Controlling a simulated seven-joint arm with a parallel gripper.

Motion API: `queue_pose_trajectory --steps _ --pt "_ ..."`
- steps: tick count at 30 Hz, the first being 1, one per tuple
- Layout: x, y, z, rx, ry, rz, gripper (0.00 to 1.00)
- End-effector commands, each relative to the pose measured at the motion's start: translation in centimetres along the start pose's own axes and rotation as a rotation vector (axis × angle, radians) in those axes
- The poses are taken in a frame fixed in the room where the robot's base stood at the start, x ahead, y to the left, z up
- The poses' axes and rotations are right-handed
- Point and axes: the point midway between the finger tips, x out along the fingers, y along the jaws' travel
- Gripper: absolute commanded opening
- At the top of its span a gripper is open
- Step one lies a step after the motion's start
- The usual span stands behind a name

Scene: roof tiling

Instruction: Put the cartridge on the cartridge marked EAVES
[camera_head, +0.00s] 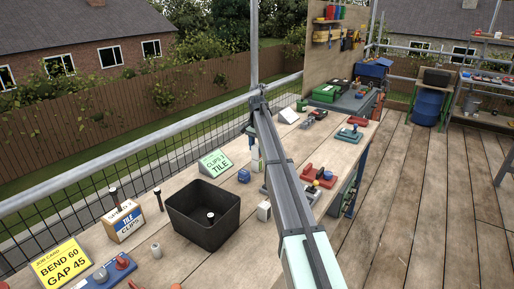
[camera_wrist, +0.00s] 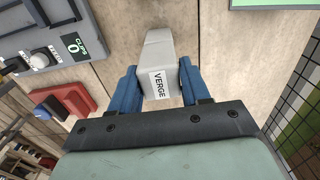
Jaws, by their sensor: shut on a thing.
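A pale grey cartridge marked VERGE (camera_wrist: 158,62) is between the blue fingers of my gripper (camera_wrist: 157,85) in the wrist view. My gripper is shut on it. In the head view my gripper (camera_head: 251,131) hangs at the far end of my arm, with the pale cartridge (camera_head: 255,155) just below it, partly hidden by the arm. I see no readable EAVES marking in either view. A small white block (camera_head: 264,211) stands beside the black bin; its marking cannot be read.
A black open bin (camera_head: 205,232) stands on the wooden bench, with a clips sign (camera_head: 215,162) behind it. A tile clips box (camera_head: 124,221) and a yellow job card (camera_head: 62,263) are at left. A grey device with a knob (camera_wrist: 40,58) and a red block (camera_wrist: 66,101) lie left in the wrist view.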

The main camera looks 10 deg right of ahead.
Motion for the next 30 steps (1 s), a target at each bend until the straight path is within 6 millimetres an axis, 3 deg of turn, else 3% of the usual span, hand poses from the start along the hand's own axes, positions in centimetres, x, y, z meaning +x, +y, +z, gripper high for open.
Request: queue_pose_trajectory --steps 7,8,15,24,30 --pt "0.3 0.0 0.0 0.000 0.000 0.000 0.16" --pt "0.3 0.0 0.0 0.000 0.000 0.000 0.47" --pt "0.2 0.0 0.0 0.000 0.000 0.000 0.70" --pt "0.1 0.0 0.0 0.000 0.000 0.000 0.72" --pt "-1.9 -0.1 -0.1 0.000 0.000 0.000 0.72"
